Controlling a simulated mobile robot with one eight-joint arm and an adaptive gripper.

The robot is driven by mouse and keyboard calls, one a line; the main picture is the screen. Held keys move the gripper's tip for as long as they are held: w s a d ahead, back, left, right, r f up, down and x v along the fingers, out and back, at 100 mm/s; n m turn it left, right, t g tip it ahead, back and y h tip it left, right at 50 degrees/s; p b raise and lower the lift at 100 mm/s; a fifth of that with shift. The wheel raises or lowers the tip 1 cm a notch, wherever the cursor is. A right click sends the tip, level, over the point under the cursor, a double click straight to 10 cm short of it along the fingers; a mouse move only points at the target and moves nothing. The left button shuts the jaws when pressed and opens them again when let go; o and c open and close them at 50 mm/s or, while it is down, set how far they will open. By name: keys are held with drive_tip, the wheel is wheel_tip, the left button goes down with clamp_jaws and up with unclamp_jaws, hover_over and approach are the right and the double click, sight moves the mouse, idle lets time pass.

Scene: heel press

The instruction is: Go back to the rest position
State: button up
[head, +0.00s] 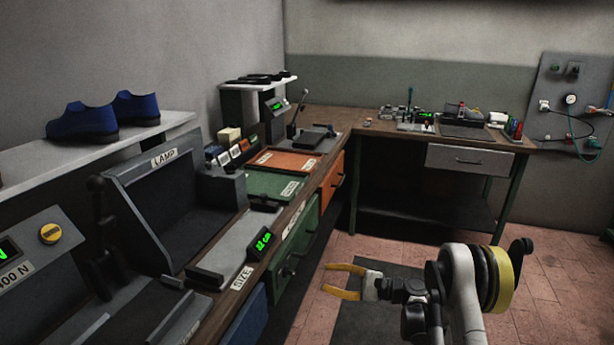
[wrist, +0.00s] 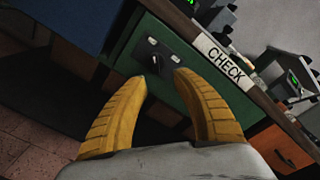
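My gripper (head: 345,280) shows in the head view at the lower middle, in free air over the floor to the right of the bench. Its two yellow fingers are spread apart with nothing between them. In the wrist view the gripper (wrist: 162,75) is also open and empty. Beyond the fingertips is the green drawer front (wrist: 185,95) with a dark knob (wrist: 157,62), below a CHECK label (wrist: 219,57). I cannot tell the exact gap between fingertips and drawer, but no contact shows.
The long bench with a LAMP station (head: 165,157), a SIZE label (head: 242,278), a green tray (head: 276,185) and an orange tray (head: 287,163) runs along the left. Blue shoes (head: 84,121) stand on a shelf. A back bench (head: 465,143) stands beyond open tiled floor (head: 560,272).

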wheel_tip(320, 180, up, 11)
drive_tip(key=s+a+n+h, duration=0.1)
drive_tip(key=n+h, duration=0.1)
drive_tip(key=h, duration=0.2)
drive_tip(key=s+d+r+n+h, duration=0.1)
drive_tip(key=s+r+n+h, duration=0.3)
drive_tip(key=s+r, duration=0.5)
drive_tip(key=s+d+n+h, duration=0.3)
drive_tip(key=s+d+h, duration=0.1)
drive_tip(key=s, duration=0.8)
drive_tip(key=s+d+n+t+h, duration=0.1)
drive_tip(key=s+d+n+h, duration=0.2)
drive_tip(key=s, duration=1)
drive_tip(key=d+h, duration=0.1)
drive_tip(key=d, duration=0.2)
drive_tip(key=shift+d+r+n, duration=0.3)
